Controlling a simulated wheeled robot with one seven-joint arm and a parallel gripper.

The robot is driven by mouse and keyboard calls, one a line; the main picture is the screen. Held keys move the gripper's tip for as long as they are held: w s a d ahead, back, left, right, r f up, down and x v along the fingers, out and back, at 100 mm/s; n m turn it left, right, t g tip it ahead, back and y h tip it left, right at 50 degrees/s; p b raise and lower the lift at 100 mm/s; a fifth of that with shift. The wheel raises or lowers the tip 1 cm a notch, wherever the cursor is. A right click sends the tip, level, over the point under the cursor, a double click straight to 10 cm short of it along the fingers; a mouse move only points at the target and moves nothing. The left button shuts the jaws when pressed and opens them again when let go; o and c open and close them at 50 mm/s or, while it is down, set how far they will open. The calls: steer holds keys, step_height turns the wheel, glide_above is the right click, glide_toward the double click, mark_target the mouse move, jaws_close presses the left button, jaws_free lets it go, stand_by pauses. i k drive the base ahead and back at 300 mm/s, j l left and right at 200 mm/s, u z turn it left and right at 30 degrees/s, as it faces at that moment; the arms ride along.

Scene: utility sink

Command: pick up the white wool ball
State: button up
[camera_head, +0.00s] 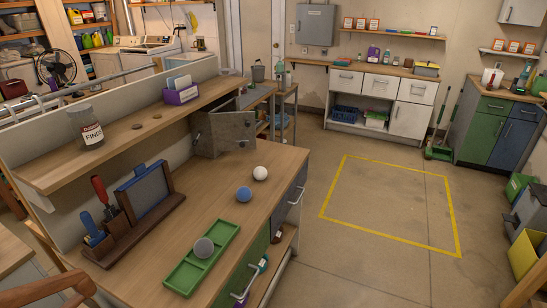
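A small white ball (260,173) rests on the wooden workbench top (215,208), near its right edge. A blue ball (244,194) lies just to its lower left, with a small gap between them. A grey ball (204,247) sits in the green divided tray (183,277) at the front of the bench. The white ball is fully visible with nothing on it. My gripper is not in view.
A grey metal box-like stand (224,134) stands behind the balls. A wooden tool rack (128,229) with a red-handled tool and a dark panel stands at left. A raised shelf (115,147) runs along the back. Open floor lies right of the bench.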

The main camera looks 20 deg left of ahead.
mark_target(260, 173)
steer(key=i+u, duration=0.25)
steer(key=i, duration=0.3)
steer(key=i+l+u, duration=0.2)
steer(key=i, duration=0.3)
steer(key=i+u, duration=0.15)
steer(key=u, duration=0.25)
steer(key=i+u, duration=0.2)
steer(key=u, duration=0.2)
steer(key=i+u, duration=0.15)
steer(key=u, duration=0.3)
steer(key=i+l+u, duration=0.1)
steer(key=u, duration=0.3)
steer(key=i+u, duration=0.25)
steer(key=u, duration=0.15)
steer(key=i+l+u, duration=0.2)
steer(key=u, duration=0.25)
steer(key=i, duration=0.05)
